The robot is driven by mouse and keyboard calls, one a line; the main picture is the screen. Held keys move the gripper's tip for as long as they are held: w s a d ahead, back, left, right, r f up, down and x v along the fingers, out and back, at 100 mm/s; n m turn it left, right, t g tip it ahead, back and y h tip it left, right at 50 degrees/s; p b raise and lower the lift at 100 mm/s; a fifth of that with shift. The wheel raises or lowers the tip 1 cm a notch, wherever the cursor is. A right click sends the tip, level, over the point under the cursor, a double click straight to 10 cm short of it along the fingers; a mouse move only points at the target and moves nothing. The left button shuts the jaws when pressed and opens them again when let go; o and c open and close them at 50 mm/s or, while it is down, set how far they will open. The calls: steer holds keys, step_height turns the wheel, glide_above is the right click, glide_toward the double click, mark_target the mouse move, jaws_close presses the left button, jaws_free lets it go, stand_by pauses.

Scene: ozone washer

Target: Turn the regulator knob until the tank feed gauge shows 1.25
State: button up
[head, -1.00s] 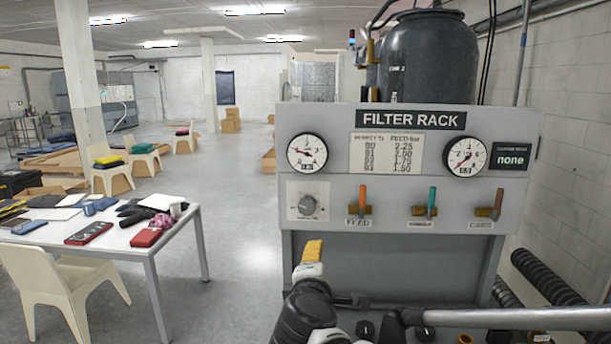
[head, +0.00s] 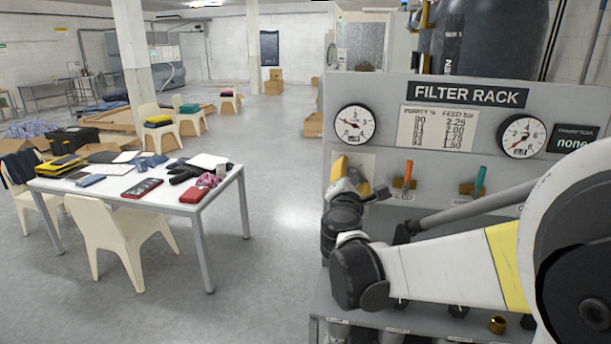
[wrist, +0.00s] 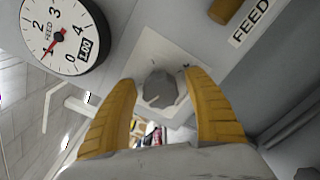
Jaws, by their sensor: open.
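The grey regulator knob (wrist: 162,88) sits on a pale square plate in the wrist view. My open gripper (wrist: 160,80) has one yellow finger on each side of it, with gaps visible; I cannot tell whether the fingertips reach alongside it. In the head view, my gripper (head: 354,176) covers the knob. The feed gauge (wrist: 61,37) is at upper left in the wrist view. Its red needle points near 1 and its small display appears to read 1.00. In the head view, this gauge (head: 354,124) is at the panel's upper left.
The filter rack panel (head: 400,155) carries a purity and feed chart (head: 438,129) and a second gauge (head: 522,136). An orange-handled valve (head: 407,178) and a teal-handled valve (head: 479,181) are right of my gripper. A cluttered table (head: 190,208) stands left, with clear floor between.

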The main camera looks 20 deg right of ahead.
steer(key=shift+w+d, duration=0.1)
steer(key=shift+w, duration=0.1)
steer(key=shift+c, duration=0.2)
steer(key=c, duration=1.1)
steer(key=shift+m, duration=1)
steer(key=shift+c, duration=0.2)
steer(key=o, duration=1.2)
steer(key=shift+s, duration=0.15)
